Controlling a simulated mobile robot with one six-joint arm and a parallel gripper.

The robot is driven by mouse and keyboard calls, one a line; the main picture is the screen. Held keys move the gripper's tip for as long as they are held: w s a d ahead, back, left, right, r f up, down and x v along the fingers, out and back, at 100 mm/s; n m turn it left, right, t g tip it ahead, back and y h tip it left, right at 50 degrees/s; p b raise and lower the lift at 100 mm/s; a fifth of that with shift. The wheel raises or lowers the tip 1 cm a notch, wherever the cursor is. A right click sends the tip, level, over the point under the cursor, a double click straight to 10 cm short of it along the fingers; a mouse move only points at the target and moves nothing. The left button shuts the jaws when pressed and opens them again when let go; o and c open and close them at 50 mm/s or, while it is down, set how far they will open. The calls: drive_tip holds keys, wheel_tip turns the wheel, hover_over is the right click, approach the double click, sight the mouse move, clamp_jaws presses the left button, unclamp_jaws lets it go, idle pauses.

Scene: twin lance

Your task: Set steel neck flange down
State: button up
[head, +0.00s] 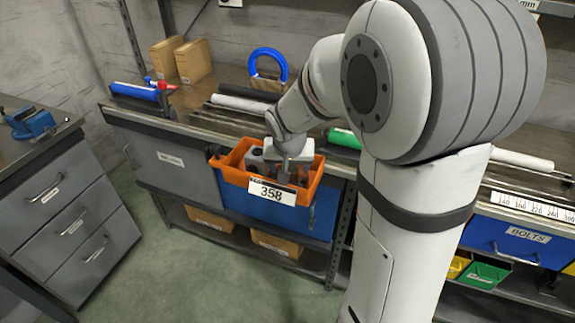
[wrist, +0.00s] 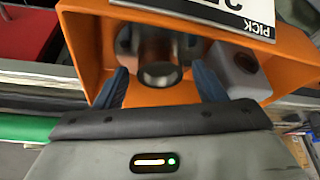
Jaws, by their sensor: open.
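The steel neck flange (wrist: 158,52) is in the orange bin (wrist: 85,45) in the wrist view, its round neck opening facing my camera. My gripper (wrist: 160,70) is open, with one blue finger on each side of the neck. Gaps show between the fingers and the neck. In the head view my gripper (head: 283,170) reaches down into the orange bin (head: 229,174). There the gripper body covers much of the bin's inside, and I cannot pick out the flange for certain.
A light grey block with a hole (wrist: 238,70) lies beside the flange in the bin. The bin carries a white "358" label (head: 272,193). A green roll (head: 344,138) lies right of the bin, and a blue ring (head: 268,58) stands behind on the bench.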

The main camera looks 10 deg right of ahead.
drive_tip(key=shift+s+r, duration=0.1)
drive_tip(key=shift+r, duration=0.4)
drive_tip(key=p+v, duration=0.1)
drive_tip(key=v, duration=0.9)
drive_tip(key=s+f+n+g+y, duration=0.1)
drive_tip(key=s+f+n, duration=0.2)
drive_tip(key=s, duration=1.4)
drive_tip(key=shift+d+g, duration=0.35)
drive_tip(key=shift+g, duration=0.05)
drive_tip(key=p+v, duration=0.3)
drive_tip(key=shift+w+r+p, duration=0.2)
drive_tip(key=shift+r+p, duration=0.15)
drive_tip(key=shift+r, duration=0.1)
